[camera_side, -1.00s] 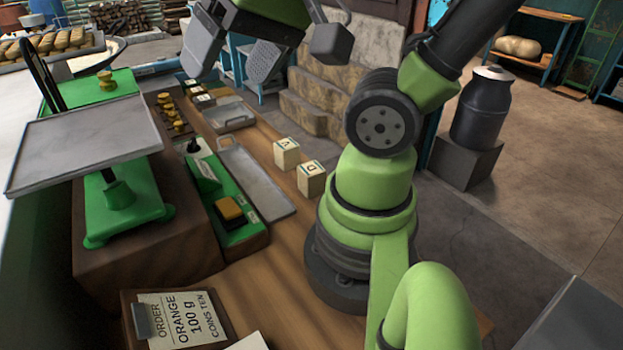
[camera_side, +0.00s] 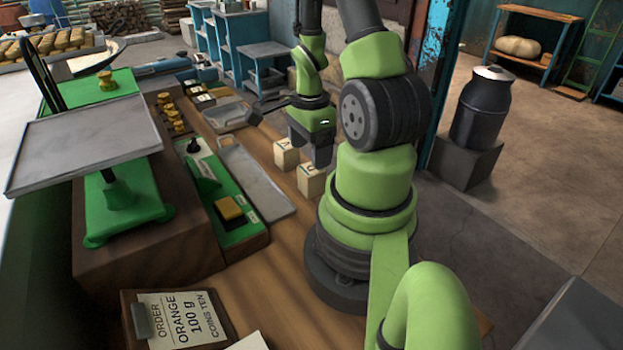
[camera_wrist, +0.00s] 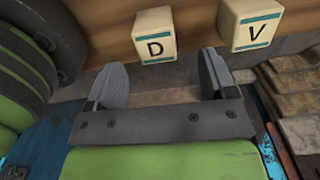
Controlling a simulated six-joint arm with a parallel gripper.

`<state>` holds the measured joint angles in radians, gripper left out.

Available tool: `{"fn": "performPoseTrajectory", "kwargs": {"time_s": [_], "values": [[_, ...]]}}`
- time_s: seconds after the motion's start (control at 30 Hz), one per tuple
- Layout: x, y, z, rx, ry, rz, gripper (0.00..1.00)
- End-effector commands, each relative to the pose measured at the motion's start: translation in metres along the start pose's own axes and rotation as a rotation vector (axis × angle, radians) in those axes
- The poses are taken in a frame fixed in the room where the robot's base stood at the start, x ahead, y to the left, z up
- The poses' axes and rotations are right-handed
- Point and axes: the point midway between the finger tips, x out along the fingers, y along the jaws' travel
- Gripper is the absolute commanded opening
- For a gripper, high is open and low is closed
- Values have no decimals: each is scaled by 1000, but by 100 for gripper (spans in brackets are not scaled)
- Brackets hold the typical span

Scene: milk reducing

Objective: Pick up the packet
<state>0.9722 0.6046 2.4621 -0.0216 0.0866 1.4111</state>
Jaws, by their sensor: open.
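Two small cream packets with teal bands stand side by side on the wooden bench. The D packet (camera_side: 310,182) is nearer my arm's base, and the V packet (camera_side: 285,156) is farther back. In the wrist view the D packet (camera_wrist: 155,36) lies ahead of the gap between my fingers, and the V packet (camera_wrist: 250,22) is to its right. My gripper (camera_side: 310,150) points down close to both packets. In the wrist view my gripper (camera_wrist: 162,78) has its fingers spread with nothing between them. I cannot tell whether a finger touches a packet.
A metal tray (camera_side: 262,185) and a green panel (camera_side: 225,198) with a yellow button lie left of the packets. A green scale with a grey pan (camera_side: 85,145) stands farther left. An order card (camera_side: 183,318) reads orange 100 g.

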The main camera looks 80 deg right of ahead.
Motion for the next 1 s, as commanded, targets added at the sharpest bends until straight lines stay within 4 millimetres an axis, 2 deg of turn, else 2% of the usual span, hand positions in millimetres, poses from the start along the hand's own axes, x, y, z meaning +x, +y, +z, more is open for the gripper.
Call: {"fn": "performPoseTrajectory", "kwargs": {"time_s": [0.13,0.43,0.7,1.0], "values": [[19,1,0,-3,-1,5,78],[38,2,0,-3,0,3,78],[72,5,0,-3,0,4,78],[82,5,-1,-3,1,1,78]]}}
